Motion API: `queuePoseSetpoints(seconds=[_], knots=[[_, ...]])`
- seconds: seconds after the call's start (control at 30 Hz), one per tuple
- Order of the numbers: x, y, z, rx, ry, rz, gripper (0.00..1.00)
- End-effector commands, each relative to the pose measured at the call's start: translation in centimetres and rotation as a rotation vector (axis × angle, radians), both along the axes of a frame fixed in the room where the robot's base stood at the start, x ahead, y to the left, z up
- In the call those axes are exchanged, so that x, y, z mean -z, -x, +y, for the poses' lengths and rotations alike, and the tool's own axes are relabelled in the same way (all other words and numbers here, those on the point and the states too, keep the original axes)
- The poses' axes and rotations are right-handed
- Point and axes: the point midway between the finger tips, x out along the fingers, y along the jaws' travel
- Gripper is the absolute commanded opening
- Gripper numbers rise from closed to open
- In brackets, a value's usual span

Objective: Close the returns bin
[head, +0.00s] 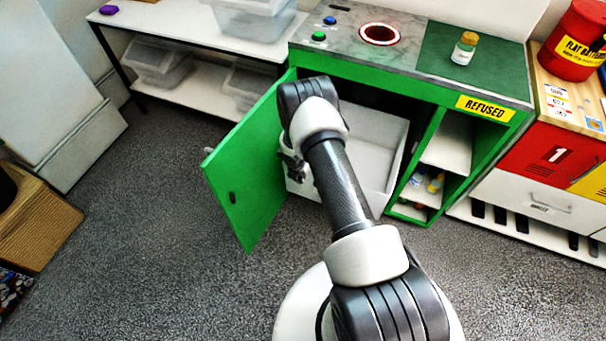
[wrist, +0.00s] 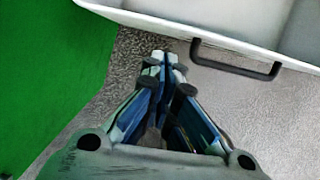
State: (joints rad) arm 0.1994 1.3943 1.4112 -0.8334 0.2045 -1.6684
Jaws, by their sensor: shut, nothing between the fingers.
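The returns bin is a white open-topped tub (head: 378,178) in the left bay of the green cabinet, under the round red-rimmed hole. Its near side is partly hidden by my arm, so I cannot tell how far it sticks out. In the wrist view the white bin wall (wrist: 235,27) carries a dark bar handle (wrist: 237,62). The green door (head: 243,172) stands swung open to the left of the bin. My gripper (head: 294,166) is between door and bin. The wrist view shows its fingers (wrist: 163,62) shut and empty, left of the handle and apart from it.
The cabinet top (head: 345,27) holds two buttons and a small jar (head: 464,48). Shelves with small items fill the right bay. A red-fronted drawer unit (head: 525,151) stands at right, a white rack (head: 200,25) behind left. Floor before the door is clear.

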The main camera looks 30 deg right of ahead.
Motion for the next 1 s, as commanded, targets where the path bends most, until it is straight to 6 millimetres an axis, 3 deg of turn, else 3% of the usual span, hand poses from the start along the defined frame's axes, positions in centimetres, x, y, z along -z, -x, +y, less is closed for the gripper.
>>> queuePoseSetpoints(seconds=[0.33, 1.0], knots=[[0.1, -1.2, -1.6, 0.0, 0.0, 0.003, 0.0], [0.0, -0.9, -2.4, 0.0, 0.0, 0.003, 0.0]])
